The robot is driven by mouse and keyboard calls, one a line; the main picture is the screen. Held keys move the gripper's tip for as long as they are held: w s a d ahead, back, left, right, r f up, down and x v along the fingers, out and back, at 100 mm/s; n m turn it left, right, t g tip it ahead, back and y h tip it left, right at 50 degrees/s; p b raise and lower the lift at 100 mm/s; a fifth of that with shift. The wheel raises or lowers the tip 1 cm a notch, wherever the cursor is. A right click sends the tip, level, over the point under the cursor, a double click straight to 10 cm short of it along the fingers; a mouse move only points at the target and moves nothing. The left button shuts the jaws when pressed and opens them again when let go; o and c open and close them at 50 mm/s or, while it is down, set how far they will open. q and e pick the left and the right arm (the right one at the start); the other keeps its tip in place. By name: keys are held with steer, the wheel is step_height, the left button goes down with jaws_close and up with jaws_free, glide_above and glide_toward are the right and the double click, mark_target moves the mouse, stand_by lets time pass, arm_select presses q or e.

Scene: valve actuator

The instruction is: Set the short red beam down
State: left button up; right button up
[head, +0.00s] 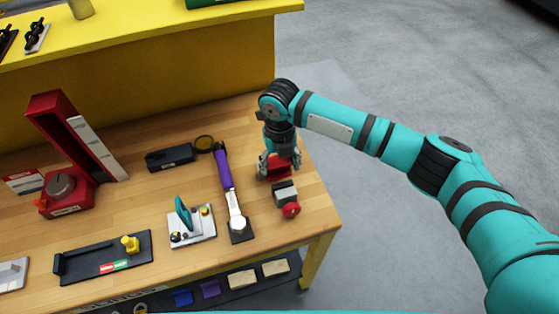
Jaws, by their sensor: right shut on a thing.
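The short red beam (279,167) is at the right end of the wooden table, between the fingers of my right gripper (279,169). The gripper points down and is shut on the beam. Its arm reaches in from the right. I cannot tell whether the beam touches the tabletop. My left gripper is not in view.
A grey block with a red knob (287,199) lies just in front of the beam. A purple-handled tool (226,176) lies to its left. A tall red channel (75,135) stands farther left. The table's right edge is close to the gripper.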

mark_target(279, 176)
steer(key=shift+f+b, duration=1.35)
steer(key=shift+f, duration=0.95)
steer(key=o, duration=1.7)
step_height(279, 176, up, 12)
